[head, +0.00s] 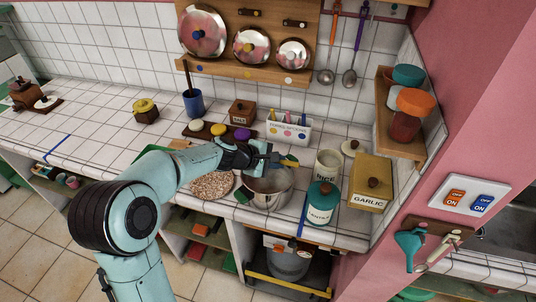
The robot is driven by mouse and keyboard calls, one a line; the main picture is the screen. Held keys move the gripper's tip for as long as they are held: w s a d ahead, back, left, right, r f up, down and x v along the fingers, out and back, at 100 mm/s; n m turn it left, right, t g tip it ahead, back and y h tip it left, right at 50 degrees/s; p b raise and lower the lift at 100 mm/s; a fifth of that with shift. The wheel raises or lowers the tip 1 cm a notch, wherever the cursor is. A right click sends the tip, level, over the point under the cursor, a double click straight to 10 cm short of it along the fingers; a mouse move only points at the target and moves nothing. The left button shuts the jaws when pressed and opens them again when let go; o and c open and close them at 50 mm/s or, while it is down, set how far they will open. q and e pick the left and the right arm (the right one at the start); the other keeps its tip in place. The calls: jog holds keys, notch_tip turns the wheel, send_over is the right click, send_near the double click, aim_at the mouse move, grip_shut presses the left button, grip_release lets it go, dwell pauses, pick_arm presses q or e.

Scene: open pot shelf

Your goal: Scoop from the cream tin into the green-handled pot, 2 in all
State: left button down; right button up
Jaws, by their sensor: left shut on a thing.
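The steel pot (273,199) stands on the white tiled counter, with a dark green handle (243,195) at its left. The cream tin (327,168), lettered RICE, stands open to the right behind the pot. A pale lid with a dark knob (350,147) lies behind the tin. My left gripper (272,157) is over the pot's back rim, left of the tin. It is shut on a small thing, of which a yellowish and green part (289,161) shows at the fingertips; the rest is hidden. The pot's contents are not clear. My right gripper is out of view.
A teal lidded tin (320,203) and a yellow GARLIC box (370,184) stand close on the right. A white caddy (289,130) stands behind the gripper. A round speckled mat (212,185) lies left of the pot.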

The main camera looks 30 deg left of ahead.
pick_arm(q)
jog(key=shift+w+r+n+g+p, duration=0.1)
jog(key=shift+w+n+g+p, duration=0.2)
jog(key=shift+g+p, duration=0.65)
jog(key=shift+s+r+n+g, duration=0.3)
jog(key=shift+s+r+g, duration=0.1)
jog(key=shift+g, duration=0.55)
jog(key=g, duration=0.2)
jog(key=shift+w+n+g+h, duration=0.4)
jog(key=shift+g, duration=0.4)
jog(key=shift+s+r+n+g, duration=0.3)
jog(key=shift+g, duration=0.2)
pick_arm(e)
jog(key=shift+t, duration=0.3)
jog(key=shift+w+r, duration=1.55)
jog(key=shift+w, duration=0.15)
